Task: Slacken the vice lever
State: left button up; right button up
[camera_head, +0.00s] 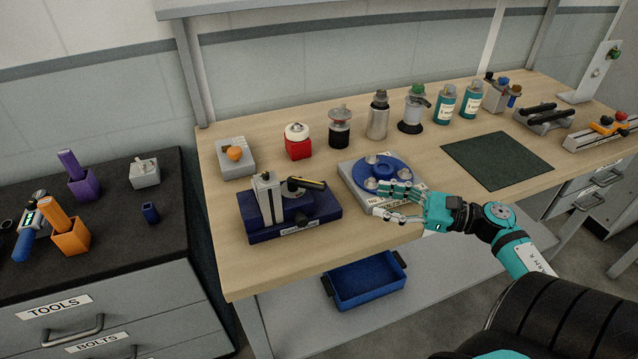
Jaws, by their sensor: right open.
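The vice (267,199) stands on a dark blue base (320,209) at the front left of the wooden bench. Its lever (309,184), with a black and yellow handle, sticks out to the right at the top. My right gripper (378,200) is open, with its fingers pointing left toward the vice. It is over the front of the blue disc fixture, apart from the lever by a short gap. Its fingers hide part of the fixture's label. My left gripper is not in view.
The blue disc fixture (402,168) stands right of the vice. Several bottles and cans, including a red one (298,148), line the back. A green mat (497,160) lies to the right. A grey block with an orange knob (235,166) stands behind the vice.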

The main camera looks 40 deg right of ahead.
aim_at(319, 190)
jog(key=p+x, duration=0.3)
jog(key=x, duration=1.1)
jog(key=shift+w+p, duration=0.15)
jog(key=shift+p, duration=0.25)
jog(key=shift+w+a, duration=0.15)
jog(key=shift+w, duration=0.05)
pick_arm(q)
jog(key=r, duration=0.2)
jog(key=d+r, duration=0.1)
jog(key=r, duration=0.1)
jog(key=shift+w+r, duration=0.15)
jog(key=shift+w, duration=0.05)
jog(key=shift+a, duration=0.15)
pick_arm(e)
jog(key=shift+c, duration=0.4)
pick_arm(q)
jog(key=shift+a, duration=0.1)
pick_arm(e)
grip_shut()
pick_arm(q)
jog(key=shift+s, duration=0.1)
pick_arm(e)
jog(key=shift+f, duration=0.1)
